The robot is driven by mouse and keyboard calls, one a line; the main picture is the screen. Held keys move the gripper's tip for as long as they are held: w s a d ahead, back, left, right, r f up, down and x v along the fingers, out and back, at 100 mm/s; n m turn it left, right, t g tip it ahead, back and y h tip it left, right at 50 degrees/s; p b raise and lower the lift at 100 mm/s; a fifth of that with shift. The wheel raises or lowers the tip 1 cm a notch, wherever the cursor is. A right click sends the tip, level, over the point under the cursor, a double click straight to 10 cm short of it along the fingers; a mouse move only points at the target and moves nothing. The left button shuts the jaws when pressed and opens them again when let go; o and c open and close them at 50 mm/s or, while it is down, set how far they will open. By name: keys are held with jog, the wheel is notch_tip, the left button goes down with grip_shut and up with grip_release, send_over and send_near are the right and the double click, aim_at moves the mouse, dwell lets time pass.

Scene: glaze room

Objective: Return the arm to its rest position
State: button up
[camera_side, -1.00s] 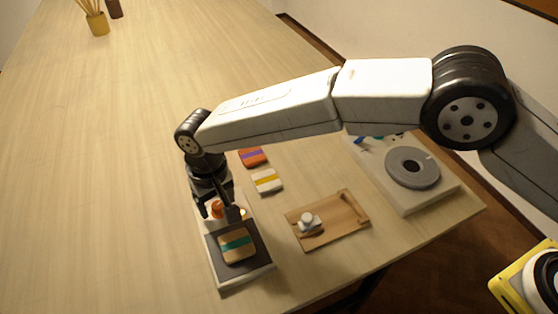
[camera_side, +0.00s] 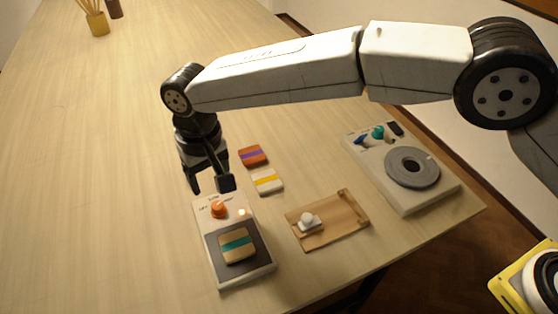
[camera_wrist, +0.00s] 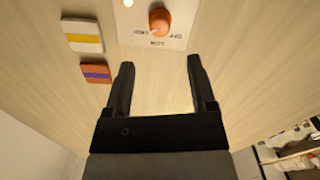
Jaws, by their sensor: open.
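My gripper (camera_side: 210,187) is open and empty. In the side view it hangs above the table, at the far end of a white device (camera_side: 262,268) with an orange knob (camera_side: 219,208). In the wrist view my gripper's two fingers (camera_wrist: 160,80) stand apart over bare wood, and the orange knob (camera_wrist: 160,20) lies just beyond them. A small light glows beside the knob. A tan tile with a teal stripe (camera_side: 236,246) lies on the device's dark plate.
An orange tile with a purple stripe (camera_side: 253,156) and a white tile with a yellow stripe (camera_side: 267,181) lie right of my gripper. A wooden board (camera_side: 338,222) bears a small white slider. A device with a grey disc (camera_side: 412,167) stands at right. The table's left is clear.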

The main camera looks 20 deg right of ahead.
jog(key=d+m+t, duration=0.1)
jog(key=d, duration=2.4)
jog(key=shift+m+t, duration=0.8)
jog(key=shift+m, duration=0.1)
jog(key=s+d, duration=0.4)
jog(key=d, duration=0.1)
jog(key=s+d+f, duration=0.1)
jog(key=s+d, duration=0.4)
jog(key=d, duration=0.1)
jog(key=s+d+f, duration=0.1)
jog(key=s+d, duration=0.4)
jog(key=d, duration=0.1)
jog(key=shift+s+d, duration=0.1)
jog(key=shift+s, duration=0.1)
